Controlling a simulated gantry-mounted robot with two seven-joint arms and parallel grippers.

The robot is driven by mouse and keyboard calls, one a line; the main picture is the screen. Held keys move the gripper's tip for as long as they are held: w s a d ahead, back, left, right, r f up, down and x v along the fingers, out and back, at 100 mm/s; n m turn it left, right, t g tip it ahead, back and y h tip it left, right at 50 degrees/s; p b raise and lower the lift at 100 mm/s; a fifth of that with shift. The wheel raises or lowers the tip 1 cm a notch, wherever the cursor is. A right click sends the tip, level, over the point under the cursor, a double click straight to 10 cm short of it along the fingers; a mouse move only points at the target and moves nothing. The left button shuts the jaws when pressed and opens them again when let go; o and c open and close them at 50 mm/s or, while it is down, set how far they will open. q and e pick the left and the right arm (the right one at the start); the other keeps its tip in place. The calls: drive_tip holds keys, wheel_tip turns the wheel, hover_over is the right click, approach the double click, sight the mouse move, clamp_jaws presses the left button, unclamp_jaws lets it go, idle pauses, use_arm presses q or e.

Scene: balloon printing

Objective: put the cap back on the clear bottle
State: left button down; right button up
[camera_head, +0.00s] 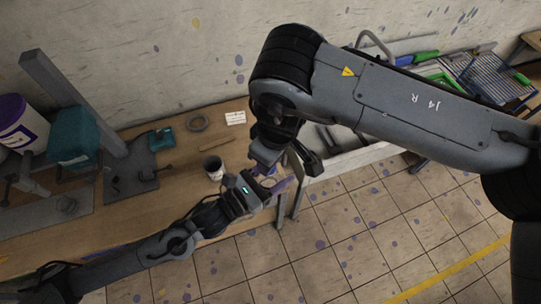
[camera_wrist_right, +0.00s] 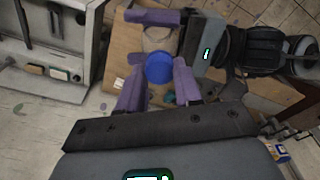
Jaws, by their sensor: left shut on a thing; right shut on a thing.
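In the right wrist view a round blue cap (camera_wrist_right: 160,68) sits between the purple fingertips of my right gripper (camera_wrist_right: 158,76), which is shut on it. Directly beyond the cap is the pale, see-through bottle (camera_wrist_right: 157,38). My left gripper (camera_wrist_right: 168,32) comes in from the right there and is shut on the bottle. The cap overlaps the bottle's near end, so I cannot tell whether it touches or is seated. In the head view my left gripper (camera_head: 274,180) and right gripper (camera_head: 264,158) meet at the bench's right end; cap and bottle are not clear there.
A cup (camera_head: 214,170) stands on the wooden bench (camera_head: 180,190) just left of the grippers. A teal box (camera_head: 74,138) and white-purple tub (camera_head: 20,122) stand left. Tiled floor is open in front.

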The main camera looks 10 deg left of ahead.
drive_tip(key=m, duration=0.6)
drive_tip(key=shift+s+a+t, duration=0.1)
drive_tip(key=shift+t, duration=0.2)
drive_tip(key=m+h, duration=0.1)
drive_tip(key=m, duration=0.3)
drive_tip(key=shift+m, duration=0.4)
drive_tip(key=o, duration=1)
drive_tip(key=shift+r, duration=2.25)
drive_tip(key=shift+c, duration=0.4)
